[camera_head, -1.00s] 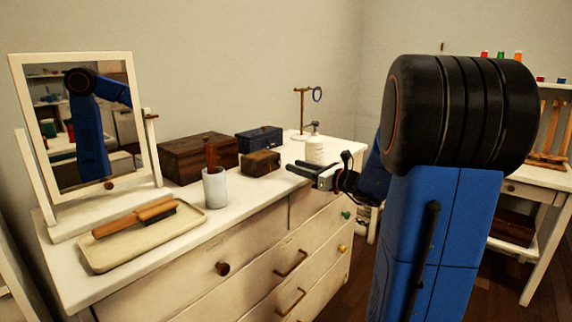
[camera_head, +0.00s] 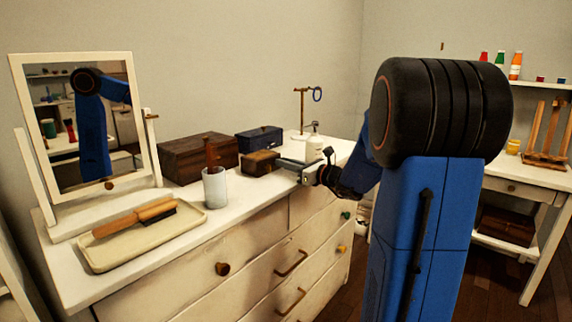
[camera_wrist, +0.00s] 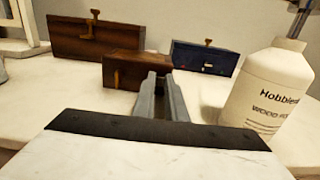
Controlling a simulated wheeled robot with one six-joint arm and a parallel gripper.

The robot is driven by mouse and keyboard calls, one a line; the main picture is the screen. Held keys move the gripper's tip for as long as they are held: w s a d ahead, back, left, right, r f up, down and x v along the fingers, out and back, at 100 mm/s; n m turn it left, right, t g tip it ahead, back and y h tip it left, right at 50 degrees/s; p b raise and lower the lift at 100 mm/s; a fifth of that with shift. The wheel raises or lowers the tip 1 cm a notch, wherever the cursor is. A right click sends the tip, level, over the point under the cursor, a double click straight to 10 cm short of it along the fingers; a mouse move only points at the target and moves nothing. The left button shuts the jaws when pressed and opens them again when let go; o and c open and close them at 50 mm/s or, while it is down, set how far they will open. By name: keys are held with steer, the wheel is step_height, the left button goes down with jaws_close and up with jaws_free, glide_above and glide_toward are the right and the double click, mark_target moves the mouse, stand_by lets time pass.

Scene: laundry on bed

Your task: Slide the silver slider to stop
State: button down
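I cannot make out a silver slider for certain in either view. My gripper (camera_head: 281,162) reaches left over the dresser top, its tips close to the front right of the small brown box (camera_head: 261,162). In the wrist view the grey fingers (camera_wrist: 160,84) lie close together with only a narrow dark gap and nothing visible between them. They point at the small brown box (camera_wrist: 128,72) and cover part of its right side. Whether they touch it I cannot tell.
A white bottle (camera_wrist: 270,88) stands close right of the fingers. A dark blue box (camera_wrist: 205,58) and a larger brown box (camera_wrist: 95,38) stand behind. A cup (camera_head: 214,187) and a tray (camera_head: 140,246) are left on the dresser; a brass stand (camera_head: 302,112) is at the back.

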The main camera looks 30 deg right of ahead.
steer(key=shift+s+a, duration=0.35)
steer(key=shift+a, duration=0.55)
steer(key=shift+d, duration=0.1)
steer(key=c, duration=1.8)
jaws_free()
steer(key=shift+o, duration=0.2)
steer(key=v, duration=1.7)
steer(key=shift+s, duration=0.15)
